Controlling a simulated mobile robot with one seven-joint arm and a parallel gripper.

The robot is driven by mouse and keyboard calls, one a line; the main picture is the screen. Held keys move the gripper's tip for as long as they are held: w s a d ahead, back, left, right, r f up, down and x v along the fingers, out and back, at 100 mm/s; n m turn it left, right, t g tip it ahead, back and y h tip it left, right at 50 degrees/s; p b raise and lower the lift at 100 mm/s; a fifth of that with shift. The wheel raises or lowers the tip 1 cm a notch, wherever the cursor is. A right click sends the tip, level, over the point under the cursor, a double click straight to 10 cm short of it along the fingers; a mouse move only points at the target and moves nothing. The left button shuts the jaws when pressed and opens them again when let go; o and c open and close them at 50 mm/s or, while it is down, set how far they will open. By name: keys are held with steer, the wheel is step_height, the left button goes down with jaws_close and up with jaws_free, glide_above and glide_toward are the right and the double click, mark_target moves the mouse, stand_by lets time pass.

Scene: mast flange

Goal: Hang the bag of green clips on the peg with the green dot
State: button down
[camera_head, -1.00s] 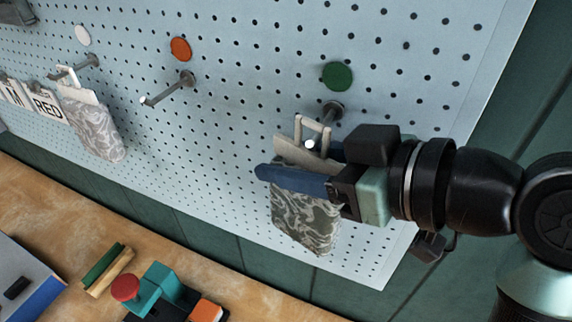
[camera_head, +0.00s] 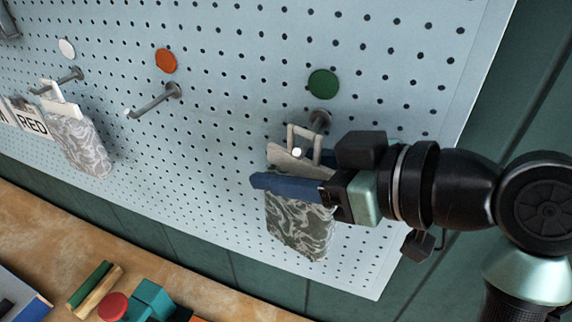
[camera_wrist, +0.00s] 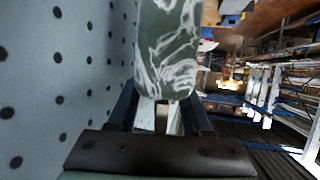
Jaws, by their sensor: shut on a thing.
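The bag (camera_head: 300,224), dark grey-green with white swirls, hangs at the right of the pegboard. My gripper (camera_head: 290,187) is shut on its upper part, one blue finger across the front and the other mostly hidden. The bag's pale header carries an upright rectangular loop (camera_head: 290,138). The peg (camera_head: 320,119) under the green dot (camera_head: 323,83) has its white tip (camera_head: 298,152) showing within the loop's outline. The peg appears to pass through the loop, though depth is hard to judge. The wrist view shows the bag (camera_wrist: 167,50) between the fingers (camera_wrist: 160,115).
An empty peg (camera_head: 155,101) stands under the orange dot (camera_head: 166,60). A similar bag (camera_head: 78,145) hangs at the left below the white dot (camera_head: 67,48), beside a "RED" label (camera_head: 32,122). A wooden bench (camera_head: 60,235) with coloured objects lies below.

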steer(key=shift+c, duration=1.3)
jaws_free()
steer(key=shift+s, duration=0.1)
